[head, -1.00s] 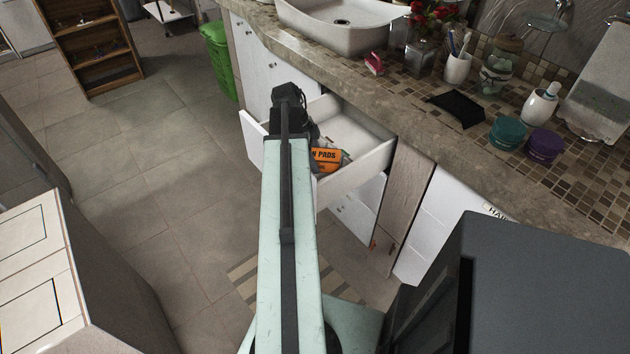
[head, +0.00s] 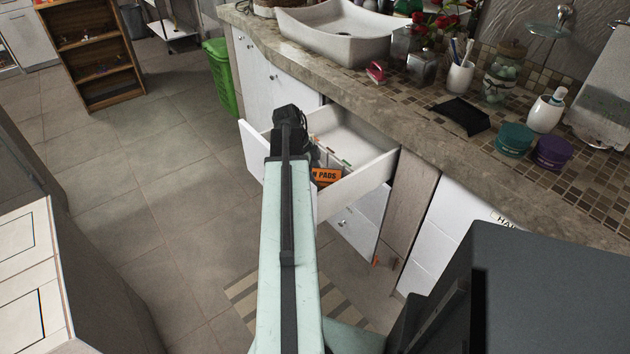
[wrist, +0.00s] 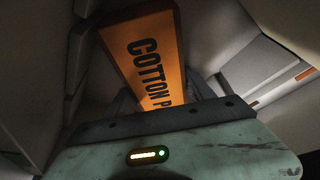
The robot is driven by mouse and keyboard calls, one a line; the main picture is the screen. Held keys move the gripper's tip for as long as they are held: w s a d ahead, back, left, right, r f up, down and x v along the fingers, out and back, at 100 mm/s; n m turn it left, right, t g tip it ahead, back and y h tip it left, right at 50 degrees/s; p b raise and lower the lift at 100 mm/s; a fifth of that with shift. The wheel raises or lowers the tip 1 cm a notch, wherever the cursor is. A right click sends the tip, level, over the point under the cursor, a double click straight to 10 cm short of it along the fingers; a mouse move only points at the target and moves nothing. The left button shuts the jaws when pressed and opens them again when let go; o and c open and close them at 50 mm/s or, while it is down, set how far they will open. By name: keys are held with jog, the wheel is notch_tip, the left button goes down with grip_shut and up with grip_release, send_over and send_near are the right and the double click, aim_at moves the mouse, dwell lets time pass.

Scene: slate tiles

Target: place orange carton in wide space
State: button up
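The orange carton (head: 326,175), lettered "PADS" in what shows, is low inside the open white drawer (head: 372,178), near its front right part. In the wrist view the carton (wrist: 150,58) reads "COTTON P" and stands out tilted between my dark fingers. My gripper (wrist: 165,98) looks shut on it, one finger along each side; the fingertips are hidden behind the carton. In the head view my black wrist (head: 290,130) is over the drawer and hides its left part. The wide space cannot be made out clearly.
White pieces with small coloured marks (head: 338,155) stand inside the drawer beside the carton. The drawer's back part looks empty. A stone counter (head: 400,120) with a basin (head: 335,35) runs above the drawer. A green bin (head: 222,75) stands behind.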

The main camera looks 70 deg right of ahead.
jog(key=shift+s+a+f, duration=0.15)
jog(key=shift+a, duration=0.05)
dwell(0.3)
jog(key=shift+r+p, duration=0.3)
jog(key=p+v, duration=0.3)
jog(key=v, duration=0.1)
jog(key=p+v, duration=0.3)
jog(key=p, duration=0.1)
jog(key=p+v, duration=0.4)
jog(key=shift+d+r, duration=0.25)
jog(key=shift+r, duration=0.05)
jog(key=shift+w+r+p, duration=0.2)
jog(key=shift+r+p, duration=0.05)
jog(key=shift+p, duration=0.05)
jog(key=shift+f, duration=0.1)
